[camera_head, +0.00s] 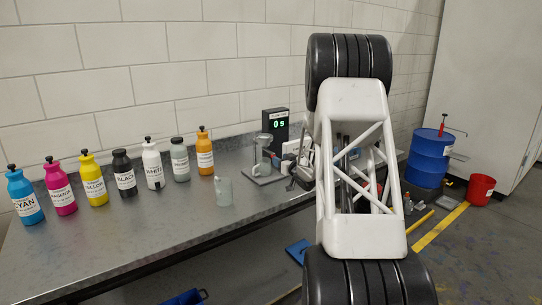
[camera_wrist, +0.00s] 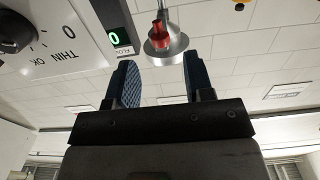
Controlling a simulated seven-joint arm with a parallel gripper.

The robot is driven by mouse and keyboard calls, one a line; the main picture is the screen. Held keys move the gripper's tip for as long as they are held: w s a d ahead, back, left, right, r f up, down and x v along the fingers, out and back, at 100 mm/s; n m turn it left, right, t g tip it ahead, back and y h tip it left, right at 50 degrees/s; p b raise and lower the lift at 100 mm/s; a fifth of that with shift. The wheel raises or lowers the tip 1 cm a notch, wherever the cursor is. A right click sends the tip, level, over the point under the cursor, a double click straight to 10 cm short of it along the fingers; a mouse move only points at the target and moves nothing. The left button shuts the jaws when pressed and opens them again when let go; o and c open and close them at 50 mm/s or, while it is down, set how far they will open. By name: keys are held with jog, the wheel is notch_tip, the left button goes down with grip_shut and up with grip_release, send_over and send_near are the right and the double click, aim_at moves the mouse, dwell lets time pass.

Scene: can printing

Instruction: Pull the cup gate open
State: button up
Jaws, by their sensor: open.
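In the wrist view, the underside of a round metal cup (camera_wrist: 172,55) shows above my gripper. A small red piece (camera_wrist: 160,31), which looks like the cup gate, sits at its middle. My gripper (camera_wrist: 158,78) is open, its two blue ridged fingers apart with nothing between them. The cup and red piece appear beyond the fingertips, and I see no contact. In the head view, a small metal stand (camera_head: 266,178) carries the cup (camera_head: 264,139) on the bench. My arm hides part of the area right of the stand.
A timer (camera_head: 276,125) reading 0 s stands behind the stand. A clear beaker (camera_head: 223,190) is left of it. Several labelled bottles, such as the orange one (camera_head: 204,157), line the back of the bench (camera_head: 150,235). A white dial panel (camera_wrist: 50,35) is close at left in the wrist view.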

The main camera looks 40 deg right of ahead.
aim_at(271, 152)
dwell(0.3)
jog(key=shift+w, duration=3.9)
grip_shut()
